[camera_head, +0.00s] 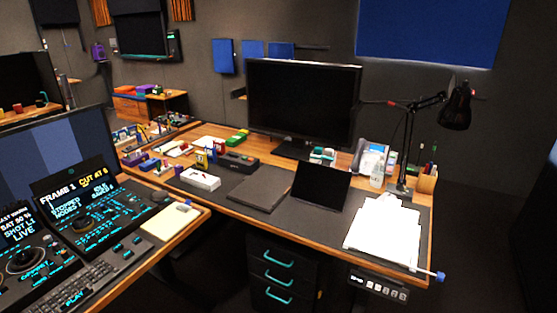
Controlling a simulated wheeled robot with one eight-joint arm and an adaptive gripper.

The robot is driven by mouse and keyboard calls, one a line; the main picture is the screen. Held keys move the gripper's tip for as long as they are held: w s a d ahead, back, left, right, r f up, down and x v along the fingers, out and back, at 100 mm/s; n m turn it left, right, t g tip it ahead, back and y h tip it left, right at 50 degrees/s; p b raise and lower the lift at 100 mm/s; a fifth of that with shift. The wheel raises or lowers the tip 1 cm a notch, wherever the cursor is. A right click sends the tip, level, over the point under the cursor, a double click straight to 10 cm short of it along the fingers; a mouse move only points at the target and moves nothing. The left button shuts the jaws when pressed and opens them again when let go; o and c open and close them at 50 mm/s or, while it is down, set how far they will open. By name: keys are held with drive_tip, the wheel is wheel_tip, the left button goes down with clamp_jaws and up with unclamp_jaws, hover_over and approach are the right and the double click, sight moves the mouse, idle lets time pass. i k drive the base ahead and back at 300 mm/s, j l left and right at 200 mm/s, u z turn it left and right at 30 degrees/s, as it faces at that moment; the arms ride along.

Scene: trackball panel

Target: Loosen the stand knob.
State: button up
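No part marked as a stand knob can be told for certain. A small blue knob-like end (440,275) sticks out at the right front corner of the wooden desk, beside a stack of white paper. I cannot tell whether it is the stand knob. A trackball panel (85,226) with lit cyan keys lies on the left desk, with a second panel (25,260) beside it. A tilted screen (72,192) stands behind the first panel; any knob on its stand is hidden or too small to see. My gripper is not in view.
The wooden desk (238,212) carries a black monitor (303,105), a dark tablet (320,188), the white paper (385,236) and a black lamp (455,107). A drawer unit (278,272) stands below. A keyboard (75,288) lies at the lower left. Floor shows at the far right.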

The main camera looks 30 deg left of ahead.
sight(440, 277)
drive_tip(key=l+u, duration=0.35)
drive_tip(key=l, duration=0.3)
drive_tip(key=l+u, duration=0.3)
drive_tip(key=l, duration=0.3)
drive_tip(key=k+l+u, duration=0.15)
drive_tip(key=l+u, duration=0.2)
drive_tip(key=l, duration=0.25)
